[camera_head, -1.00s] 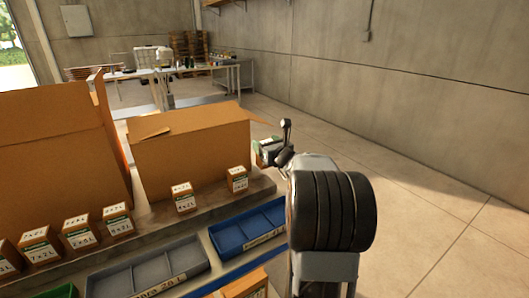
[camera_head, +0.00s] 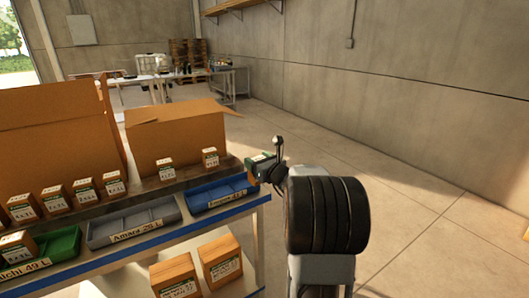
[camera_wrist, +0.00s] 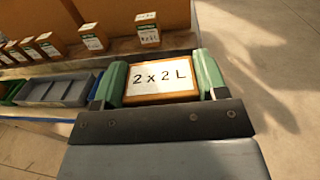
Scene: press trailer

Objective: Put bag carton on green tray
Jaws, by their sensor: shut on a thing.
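My gripper (camera_wrist: 160,82) is shut on a small brown carton with a white label reading "2 x 2 L" (camera_wrist: 162,77), its green fingers on both sides. In the head view the held carton (camera_head: 262,165) shows partly, past the right end of the shelf and in front of my arm. The green tray (camera_head: 50,249) sits at the left front of the shelf, left of the grey tray. In the wrist view only a sliver of the green tray (camera_wrist: 10,93) shows at the left edge.
The grey tray (camera_head: 133,222) and blue tray (camera_head: 217,193) stand right of the green one. Several small cartons (camera_head: 86,192) line the ledge behind. Large open boxes (camera_head: 176,137) stand behind them. Two cartons (camera_head: 220,262) sit on a lower level. Floor at right is clear.

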